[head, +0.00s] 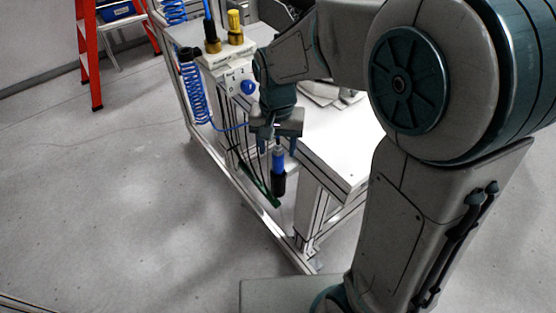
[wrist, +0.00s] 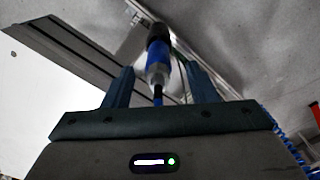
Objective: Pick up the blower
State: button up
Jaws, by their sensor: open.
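The blower (head: 278,173) is a blue and black tool with a pale collar. In the head view it hangs upright beside the white workbench, just below my gripper (head: 277,133). In the wrist view the blower (wrist: 158,62) lies between the two blue-grey fingers of my gripper (wrist: 160,85), with visible gaps on both sides. The jaws are open and not closed on it. In the head view the top of the blower is partly hidden by the gripper.
The white workbench (head: 340,140) stands right of the blower on a metal frame. A blue coiled hose (head: 193,92) and yellow-capped fittings (head: 235,28) are at its far left end. A red ladder (head: 88,55) stands at the back left. The grey floor (head: 110,200) at left is clear.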

aim_at(278, 154)
notch_tip(278, 154, down, 4)
jog(key=shift+r, duration=0.15)
jog(key=shift+d, duration=0.1)
jog(key=c, duration=0.8)
jog(key=shift+r, duration=0.15)
